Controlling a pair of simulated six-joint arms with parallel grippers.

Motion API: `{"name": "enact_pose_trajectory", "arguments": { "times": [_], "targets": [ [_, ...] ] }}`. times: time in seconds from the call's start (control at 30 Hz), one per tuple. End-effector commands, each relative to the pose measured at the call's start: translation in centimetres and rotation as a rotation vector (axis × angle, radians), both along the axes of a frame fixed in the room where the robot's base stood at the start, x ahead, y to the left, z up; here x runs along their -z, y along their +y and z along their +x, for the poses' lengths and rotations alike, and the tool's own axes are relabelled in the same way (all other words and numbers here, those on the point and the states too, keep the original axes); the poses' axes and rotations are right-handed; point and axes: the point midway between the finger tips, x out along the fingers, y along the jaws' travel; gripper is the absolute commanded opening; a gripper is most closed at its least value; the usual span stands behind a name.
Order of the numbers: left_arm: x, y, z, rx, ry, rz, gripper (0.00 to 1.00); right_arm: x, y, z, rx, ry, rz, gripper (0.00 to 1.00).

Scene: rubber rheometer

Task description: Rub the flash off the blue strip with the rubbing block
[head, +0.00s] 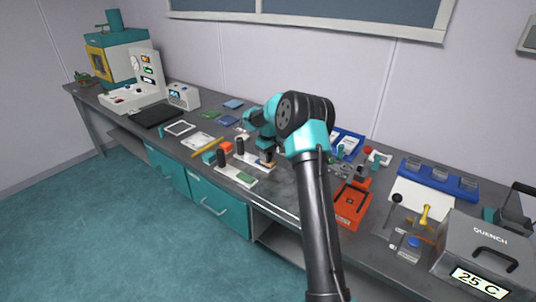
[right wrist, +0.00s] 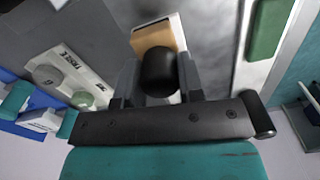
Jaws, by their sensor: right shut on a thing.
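My right gripper (right wrist: 158,78) is shut on the black knob of the tan rubbing block (right wrist: 158,32), with one finger on each side of the knob. In the head view my right gripper (head: 266,148) is over the middle of the bench, partly hidden by its own arm. The block's tan body sits beyond the knob in the wrist view, close to a pale piece; I cannot tell whether they touch. I cannot make out the blue strip for certain; a flat blue piece (head: 227,120) lies on the bench left of the gripper. My left gripper is not in view.
A white plate with a green strip (head: 245,178) is near the front edge. A red-orange tray (head: 352,205) and blue rack (head: 438,176) stand to the right. The grey quench box (head: 485,255) is at the far right. A labelled pale plate (right wrist: 70,75) lies left in the wrist view.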

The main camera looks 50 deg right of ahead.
Motion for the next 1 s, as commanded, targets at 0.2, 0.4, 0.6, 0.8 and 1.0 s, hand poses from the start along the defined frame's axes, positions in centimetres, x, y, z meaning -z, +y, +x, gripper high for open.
{"name": "enact_pose_trajectory", "arguments": {
  "times": [0.2,0.4,0.6,0.8,1.0],
  "targets": [
    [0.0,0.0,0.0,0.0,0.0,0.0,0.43,-0.4,0.5,-0.6,-0.01,0.0,0.0,0.09],
    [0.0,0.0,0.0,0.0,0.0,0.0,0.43,-3.3,0.4,-0.7,-0.008,0.0,0.0,0.09],
    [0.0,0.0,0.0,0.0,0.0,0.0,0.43,-5.1,0.2,-0.8,-0.006,-0.001,0.0,0.09],
    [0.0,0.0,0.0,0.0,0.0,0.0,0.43,-6.9,0.1,-1.0,-0.002,-0.002,0.0,0.09],
    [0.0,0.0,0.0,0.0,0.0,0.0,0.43,-8.0,0.0,-1.2,-0.001,0.0,0.001,0.09]
  ]
}}
